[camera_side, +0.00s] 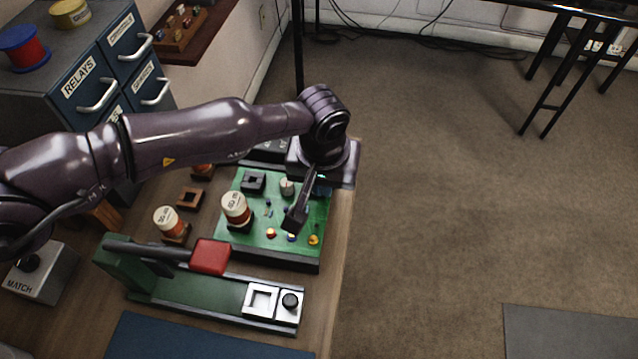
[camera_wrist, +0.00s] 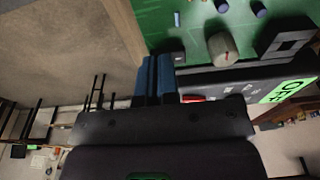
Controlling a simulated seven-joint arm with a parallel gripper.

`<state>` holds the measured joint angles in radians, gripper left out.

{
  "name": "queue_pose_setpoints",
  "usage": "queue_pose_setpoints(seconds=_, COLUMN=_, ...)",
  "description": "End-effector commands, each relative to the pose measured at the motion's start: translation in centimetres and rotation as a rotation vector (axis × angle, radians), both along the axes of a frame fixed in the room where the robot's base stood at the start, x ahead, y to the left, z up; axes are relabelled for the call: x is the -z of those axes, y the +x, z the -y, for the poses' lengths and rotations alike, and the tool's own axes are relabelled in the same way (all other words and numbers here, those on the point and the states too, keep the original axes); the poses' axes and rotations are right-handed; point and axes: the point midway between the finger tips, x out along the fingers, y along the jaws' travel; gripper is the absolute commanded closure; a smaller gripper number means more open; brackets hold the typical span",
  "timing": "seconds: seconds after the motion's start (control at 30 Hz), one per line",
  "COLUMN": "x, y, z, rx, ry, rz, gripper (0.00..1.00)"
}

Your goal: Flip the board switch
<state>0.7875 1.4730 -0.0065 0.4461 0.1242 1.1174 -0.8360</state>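The green circuit board (camera_side: 257,241) lies on the bench and carries several small parts. In the wrist view, a dark panel (camera_wrist: 240,76) runs along the board's edge (camera_wrist: 170,22), with a green OFF label (camera_wrist: 287,90). A small red part (camera_wrist: 193,98), perhaps the switch, shows beside my fingers, partly hidden by my gripper body. My gripper (camera_side: 295,222) points down over the right part of the board. Its two blue-looking fingers (camera_wrist: 156,75) lie side by side and look shut, with nothing seen between them. Contact with the switch cannot be told.
Tube-like cream parts stand on the board (camera_side: 236,209) and left of it (camera_side: 170,224). A green press with a red handle (camera_side: 210,256) stands in front. A MATCH box (camera_side: 42,275) and a drawer cabinet (camera_side: 90,75) are left. The bench ends right of the board.

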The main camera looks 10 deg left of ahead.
Motion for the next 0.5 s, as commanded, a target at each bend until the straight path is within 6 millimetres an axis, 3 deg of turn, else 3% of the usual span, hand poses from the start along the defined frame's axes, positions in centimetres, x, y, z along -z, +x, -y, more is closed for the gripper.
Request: queue_pose_setpoints(seconds=0.5, x=-3.4, y=0.0, z=-0.1, rx=0.000, ry=0.002, rz=0.000, gripper=1.00)
